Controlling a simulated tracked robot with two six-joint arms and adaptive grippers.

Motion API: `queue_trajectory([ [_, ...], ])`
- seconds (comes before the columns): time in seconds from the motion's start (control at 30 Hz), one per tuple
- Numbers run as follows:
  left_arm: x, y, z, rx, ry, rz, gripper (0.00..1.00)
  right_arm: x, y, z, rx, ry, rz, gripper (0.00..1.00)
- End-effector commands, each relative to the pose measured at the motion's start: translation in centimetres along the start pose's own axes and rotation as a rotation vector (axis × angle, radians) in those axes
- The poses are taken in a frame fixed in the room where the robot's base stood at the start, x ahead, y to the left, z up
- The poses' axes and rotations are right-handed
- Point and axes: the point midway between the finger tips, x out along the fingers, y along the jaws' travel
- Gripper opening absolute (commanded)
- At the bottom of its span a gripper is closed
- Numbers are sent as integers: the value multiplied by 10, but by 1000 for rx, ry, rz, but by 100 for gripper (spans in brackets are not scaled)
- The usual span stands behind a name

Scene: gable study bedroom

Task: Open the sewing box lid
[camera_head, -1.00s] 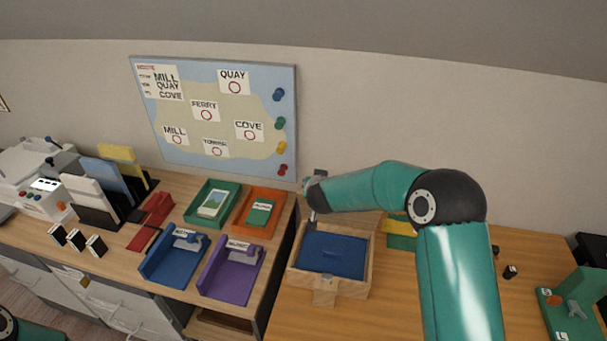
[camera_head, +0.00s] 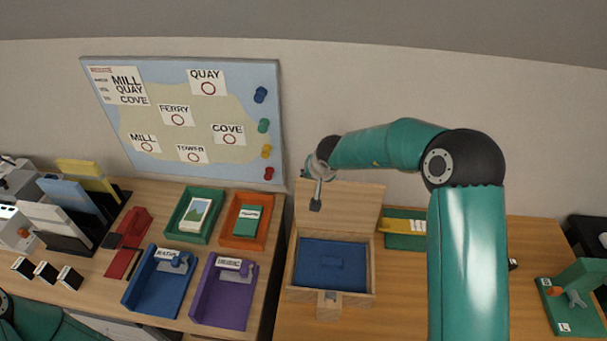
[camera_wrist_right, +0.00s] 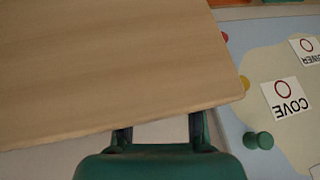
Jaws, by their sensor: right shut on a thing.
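The sewing box (camera_head: 368,281) is a light wooden box with a blue inside, standing on the right-hand wooden desk. Its lid (camera_head: 350,208) stands raised at the back, with the inner face showing and the blue inside uncovered. A wooden clasp tab (camera_head: 328,305) is at the box's front. My right gripper (camera_head: 316,202) is at the lid's upper left part, shut on the lid. In the right wrist view the lid (camera_wrist_right: 110,65) fills the upper left, its edge by my right gripper's fingers (camera_wrist_right: 160,133). My left gripper is out of view; only part of that arm shows at lower left.
Blue (camera_head: 155,290) and purple (camera_head: 222,300) trays stand left of the box, with green (camera_head: 190,235) and orange (camera_head: 243,242) trays behind. A map board (camera_head: 185,110) is on the wall. A green item (camera_head: 400,242) lies right of the lid. Bare desk lies in front of the box.

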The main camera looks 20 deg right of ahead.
Motion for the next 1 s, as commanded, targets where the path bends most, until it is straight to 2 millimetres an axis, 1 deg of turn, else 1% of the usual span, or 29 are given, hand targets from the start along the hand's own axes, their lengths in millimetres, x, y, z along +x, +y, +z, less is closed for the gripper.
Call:
queue_trajectory([
  [0.03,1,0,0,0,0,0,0,8,8,11,2,-30,22,0],
  [0.43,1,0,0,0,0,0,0,10,-2,12,-15,-37,14,0],
  [0.47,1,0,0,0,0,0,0,10,-2,12,-15,-37,14,39],
  [0.5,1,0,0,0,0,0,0,10,-2,12,-15,-37,13,45],
  [0.6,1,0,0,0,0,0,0,10,-4,12,-16,-36,11,60],
  [0.87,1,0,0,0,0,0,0,9,-7,12,-20,-34,7,60],
  [1.0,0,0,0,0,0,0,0,3,-9,11,-21,-32,5,60],
])
